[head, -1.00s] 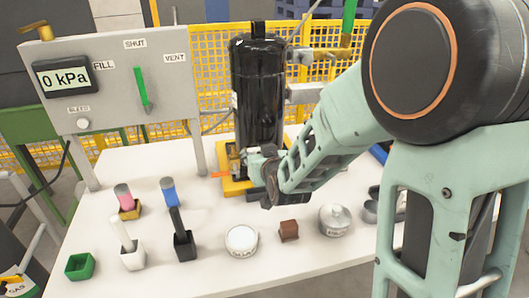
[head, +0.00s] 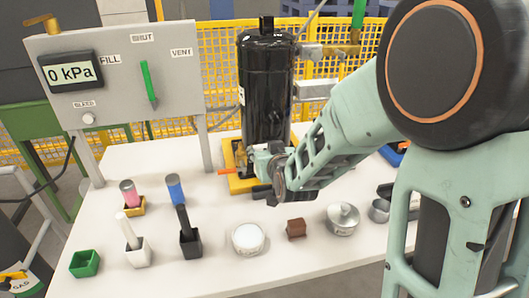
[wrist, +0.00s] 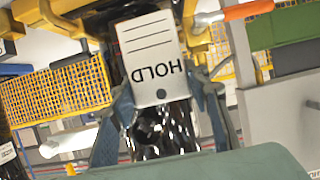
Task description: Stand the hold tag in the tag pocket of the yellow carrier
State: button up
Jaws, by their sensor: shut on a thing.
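The white hold tag (wrist: 150,45), printed HOLD with ruled lines and a small hole, is between the two fingers of my gripper (wrist: 165,100) in the wrist view. My gripper is shut on it. The print is upside down in that picture. The yellow carrier (head: 242,185) stands on the table under the black compressor (head: 266,90). In the head view my gripper (head: 262,160) is at the carrier's front, close against the compressor. Yellow carrier parts (wrist: 195,35) flank the tag in the wrist view. I cannot tell whether the tag's far end is inside the pocket.
An orange-tipped part (head: 228,171) sticks out left of the carrier.

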jog(key=shift+f+b, duration=4.45)
jog(key=shift+b, duration=0.25)
jog(key=shift+f+b, duration=0.65)
jog(key=shift+b, duration=0.05)
jog(key=o, duration=1)
jog(key=c, duration=0.3)
jog(key=shift+c, duration=0.2)
jog(key=shift+r, duration=0.2)
jog(key=shift+r+p, duration=2.15)
jog(key=shift+r, duration=1.25)
